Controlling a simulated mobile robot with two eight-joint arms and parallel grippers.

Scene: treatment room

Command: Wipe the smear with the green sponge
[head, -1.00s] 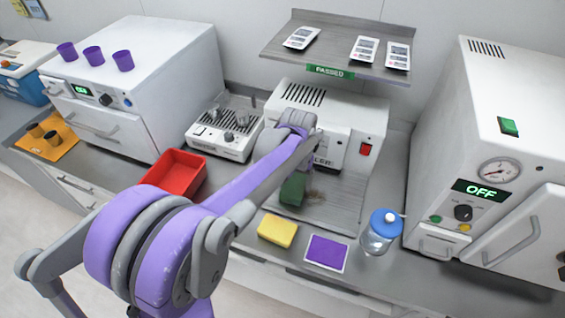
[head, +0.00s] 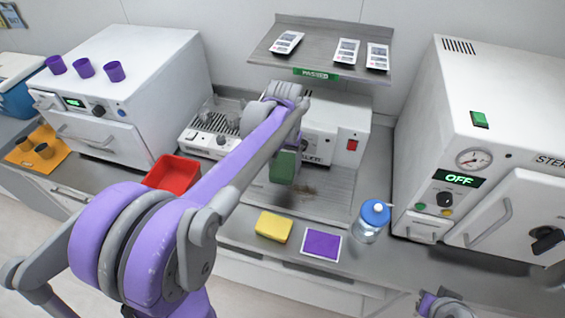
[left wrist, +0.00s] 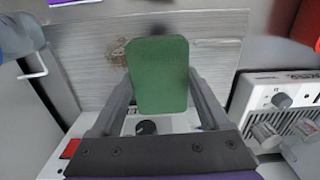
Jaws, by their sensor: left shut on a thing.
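The green sponge (head: 284,167) is upright in my left gripper, whose two fingers (left wrist: 158,85) are shut on its sides in the left wrist view. In the head view the arm hides most of this gripper. The brown, speckled smear (head: 306,190) lies on the grey metal work surface, right of and nearer than the sponge. In the left wrist view the smear (left wrist: 117,51) shows beside the sponge, which may cover part of it. The sponge appears apart from the surface, though its lower edge is hard to judge. Part of my right arm shows at the bottom right, its gripper out of sight.
A yellow sponge (head: 273,226), a purple pad (head: 321,245) and a blue-lidded jar (head: 373,222) stand along the front edge. A red bin (head: 173,174) is left. A white machine (head: 352,118) stands behind, under a shelf (head: 330,62). A steriliser (head: 505,120) is at right.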

